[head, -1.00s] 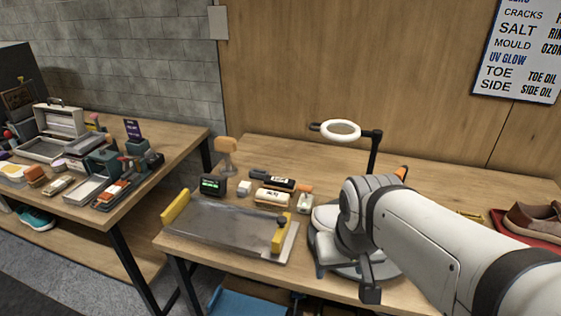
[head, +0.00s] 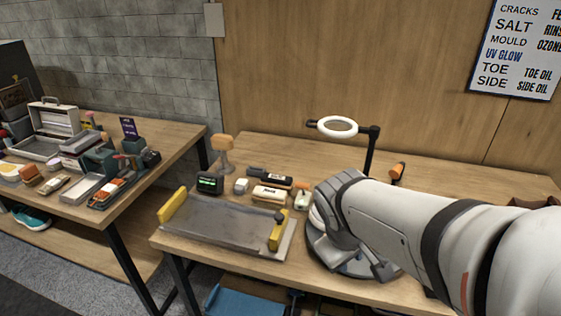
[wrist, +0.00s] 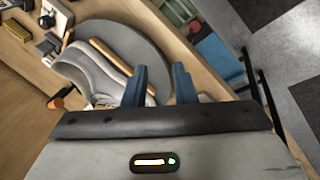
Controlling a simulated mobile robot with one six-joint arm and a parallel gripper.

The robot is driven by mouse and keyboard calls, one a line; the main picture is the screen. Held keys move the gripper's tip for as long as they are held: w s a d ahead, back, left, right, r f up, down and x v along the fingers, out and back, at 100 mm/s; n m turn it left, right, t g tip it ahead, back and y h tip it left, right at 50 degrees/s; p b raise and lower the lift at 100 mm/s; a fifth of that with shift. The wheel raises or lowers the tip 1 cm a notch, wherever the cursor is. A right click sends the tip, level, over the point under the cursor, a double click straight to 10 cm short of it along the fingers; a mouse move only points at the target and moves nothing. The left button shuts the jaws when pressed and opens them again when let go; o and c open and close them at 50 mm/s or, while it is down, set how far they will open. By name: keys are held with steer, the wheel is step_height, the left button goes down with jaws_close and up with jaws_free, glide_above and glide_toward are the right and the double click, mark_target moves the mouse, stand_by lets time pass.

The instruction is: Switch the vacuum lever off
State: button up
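No part is labelled as the vacuum lever. An orange-tipped upright handle (head: 397,171) stands behind my arm in the head view. An orange knob (wrist: 57,102) shows at the left of the wrist view; I cannot tell for sure that it is the same part. My gripper (wrist: 160,82) is open, its two dark blue fingers apart with nothing visibly held between them. A grey round plate (wrist: 163,45) with a pale shoe-like object (wrist: 88,72) lies beyond the fingers. In the head view my arm hides most of this plate (head: 322,256).
A metal tray with yellow ends (head: 215,222) lies left of the round plate. A white ring lamp (head: 338,126) rises behind my arm. Small bottles and brushes (head: 270,193) stand behind the tray. A second crowded table (head: 150,170) is at the left.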

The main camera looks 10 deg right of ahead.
steer(key=w+n+h, duration=0.1)
steer(key=n, duration=0.1)
steer(key=w+d+f+n+t+h, duration=0.1)
steer(key=w+n, duration=0.1)
steer(key=w+d+n+h, duration=0.1)
steer(key=w+n, duration=0.1)
steer(key=shift+f+n+b, duration=0.3)
steer(key=shift+n+b, duration=0.1)
steer(key=c, duration=0.5)
steer(key=w+a+n+t+h, duration=0.1)
steer(key=w+n+t, duration=0.1)
steer(key=w+n, duration=0.4)
steer(key=shift+a+f+n+t+b, duration=0.25)
steer(key=shift+f+n+t+b, duration=0.15)
steer(key=shift+n, duration=0.2)
steer(key=w+a+f+n+t+y+b, duration=0.1)
steer(key=w+a+f+n+t+y, duration=0.1)
steer(key=w+a+n+t, duration=0.3)
steer(key=shift+w+a+f+n, duration=0.4)
steer(key=shift+w+a+n, duration=1.5)
steer(key=shift+n, duration=2)
steer(key=shift+s+a, duration=0.35)
